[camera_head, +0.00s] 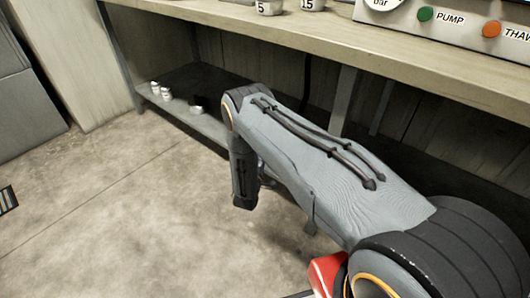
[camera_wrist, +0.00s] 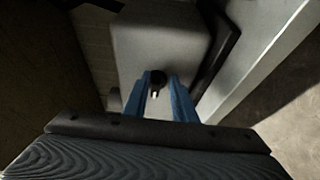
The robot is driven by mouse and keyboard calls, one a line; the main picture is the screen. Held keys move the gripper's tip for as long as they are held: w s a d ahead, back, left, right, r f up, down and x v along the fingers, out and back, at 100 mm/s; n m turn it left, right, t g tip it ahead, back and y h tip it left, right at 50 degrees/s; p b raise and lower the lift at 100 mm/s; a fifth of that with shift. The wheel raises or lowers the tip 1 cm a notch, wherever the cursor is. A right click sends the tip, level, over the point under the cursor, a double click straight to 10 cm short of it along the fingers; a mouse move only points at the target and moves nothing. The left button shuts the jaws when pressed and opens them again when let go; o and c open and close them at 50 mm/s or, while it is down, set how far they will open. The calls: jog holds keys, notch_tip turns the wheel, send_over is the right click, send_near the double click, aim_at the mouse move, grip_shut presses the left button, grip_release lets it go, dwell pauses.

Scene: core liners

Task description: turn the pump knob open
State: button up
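In the wrist view, a small black knob (camera_wrist: 157,78) with a pale mark shows on or in front of a grey box-like housing (camera_wrist: 160,38). The two blue fingers of my gripper (camera_wrist: 160,88) stand apart, one on each side of the knob, near their tips. I cannot tell whether they touch it or press on it. No label shows beside the knob. In the head view my arm reaches below the bench top, and the fingertips and knob are hidden. A control panel (camera_head: 465,45) at the upper right carries a green button (camera_head: 425,13) marked PUMP.
An orange button (camera_head: 491,28) and part of a gauge also sit on the panel. Numbered cups (camera_head: 270,7) stand on the wooden bench top (camera_head: 300,38). Small white items (camera_head: 160,91) lie on the low shelf below.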

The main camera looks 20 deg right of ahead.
jog(key=shift+w+d+r, duration=0.3)
jog(key=shift+r, duration=0.15)
jog(key=shift+s+a+f, duration=0.1)
jog(key=shift+a+f, duration=0.05)
jog(key=shift+a, duration=0.15)
jog(key=shift+s, duration=0.1)
jog(key=p+v, duration=0.2)
jog(key=v, duration=0.5)
jog(key=shift+s+a, duration=0.25)
jog(key=shift+s, duration=0.05)
